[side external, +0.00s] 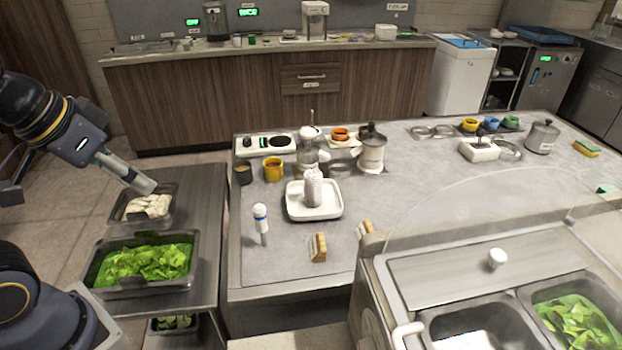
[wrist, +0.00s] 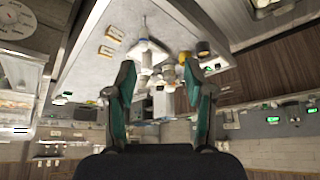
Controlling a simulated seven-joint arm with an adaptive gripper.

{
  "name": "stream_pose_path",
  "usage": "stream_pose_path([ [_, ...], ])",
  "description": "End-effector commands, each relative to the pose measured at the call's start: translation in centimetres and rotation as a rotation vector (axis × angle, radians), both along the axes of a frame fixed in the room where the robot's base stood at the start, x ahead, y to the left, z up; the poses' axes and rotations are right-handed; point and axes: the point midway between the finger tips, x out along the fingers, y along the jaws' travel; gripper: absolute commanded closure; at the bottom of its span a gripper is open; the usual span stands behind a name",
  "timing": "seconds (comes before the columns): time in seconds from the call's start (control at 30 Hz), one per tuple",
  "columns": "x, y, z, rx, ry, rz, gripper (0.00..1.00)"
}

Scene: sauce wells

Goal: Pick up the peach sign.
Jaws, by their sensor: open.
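Two small tan-edged upright cards stand near the front of the grey counter. One is the nearer card (side external: 318,247); the other card (side external: 365,229) is a little behind and right of it. In the wrist view two framed cards, an upper one (wrist: 115,34) and a lower one (wrist: 106,51), show at the upper left. I cannot tell which is the peach sign, as their lettering is too small. My gripper (wrist: 159,64) is open and empty, with teal fingers apart. The cards are well beyond it, to its left in the wrist view. Its fingers are not clear in the side view.
A white tray (side external: 296,213) with a shaker and a blue-banded white tool (side external: 261,222) stand near the cards. A clear curved guard (side external: 500,210) is at the right. Lettuce bin (side external: 107,280) is at the left. Bare counter lies around the cards.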

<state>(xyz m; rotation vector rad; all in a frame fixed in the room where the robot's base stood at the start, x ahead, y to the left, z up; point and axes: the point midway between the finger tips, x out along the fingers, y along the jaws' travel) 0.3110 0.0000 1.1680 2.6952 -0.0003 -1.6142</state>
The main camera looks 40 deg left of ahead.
Motion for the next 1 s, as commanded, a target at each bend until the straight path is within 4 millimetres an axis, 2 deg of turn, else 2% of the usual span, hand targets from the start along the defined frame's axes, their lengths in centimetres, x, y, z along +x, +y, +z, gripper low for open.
stream_pose_path([
  [0.07,0.0,0.0,0.0,0.000,0.000,0.000,0.39],
  [0.37,0.0,0.0,0.0,0.000,0.000,0.000,0.08],
  [0.73,-0.1,0.0,-0.1,0.014,0.006,-0.026,0.08],
  [0.77,-0.1,0.0,0.2,0.026,0.005,-0.047,0.08],
  [0.87,1.5,0.0,3.2,0.071,-0.031,-0.120,0.08],
  [1.0,5.9,-0.9,6.4,0.132,0.002,-0.262,0.08],
])
